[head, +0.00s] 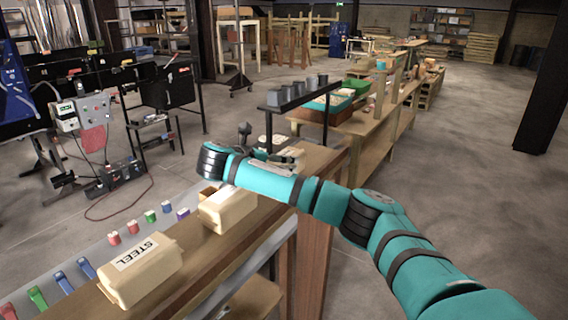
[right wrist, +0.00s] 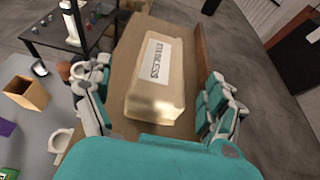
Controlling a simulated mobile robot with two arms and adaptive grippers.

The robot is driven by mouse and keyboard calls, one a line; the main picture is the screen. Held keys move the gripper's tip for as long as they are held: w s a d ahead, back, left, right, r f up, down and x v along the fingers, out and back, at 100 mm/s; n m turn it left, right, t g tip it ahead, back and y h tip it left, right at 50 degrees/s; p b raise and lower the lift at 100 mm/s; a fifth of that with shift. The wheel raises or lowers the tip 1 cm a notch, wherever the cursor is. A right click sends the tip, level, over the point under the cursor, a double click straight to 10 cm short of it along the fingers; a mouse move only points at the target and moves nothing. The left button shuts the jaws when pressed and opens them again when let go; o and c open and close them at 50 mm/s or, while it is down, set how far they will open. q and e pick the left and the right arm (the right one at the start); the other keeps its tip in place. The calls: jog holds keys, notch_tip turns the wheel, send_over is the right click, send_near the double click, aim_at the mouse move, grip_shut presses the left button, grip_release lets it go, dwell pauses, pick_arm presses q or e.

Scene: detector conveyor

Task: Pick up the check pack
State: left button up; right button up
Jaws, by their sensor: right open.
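A tan pack (right wrist: 157,105) with a white label stands on the wooden bench in the right wrist view. Its label text seems to read STAINLESS. My right gripper (right wrist: 155,92) is open, with a finger on each side of this pack and gaps showing. In the head view my right gripper (head: 272,152) is over the far end of the bench, mostly behind my arm. A tan pack labelled STEEL (head: 140,274) sits at the near end. Another tan pack (head: 228,213) is partly hidden by my arm. No label I can read says check. My left gripper is not in view.
A grey conveyor strip (head: 92,258) with small coloured blocks runs along the bench's left side. A small open brown box (right wrist: 27,92) stands left of the gripper. A black stand with grey cups (head: 298,92) is beyond. Open floor (head: 455,165) lies to the right.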

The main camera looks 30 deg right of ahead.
jog(key=x, duration=0.2)
jog(key=shift+d+r+p, duration=0.15)
jog(key=shift+d+p, duration=0.2)
jog(key=shift+d, duration=0.05)
jog(key=shift+w+d+f, duration=0.15)
jog(key=shift+d+f, duration=0.1)
jog(key=shift+f, duration=0.05)
jog(key=shift+a, duration=0.2)
jog(key=c, duration=0.3)
jog(key=shift+d, duration=0.1)
jog(key=c, duration=1.2)
jog(key=shift+r, duration=0.1)
jog(key=shift+c, duration=0.4)
jog(key=shift+d+r, duration=0.1)
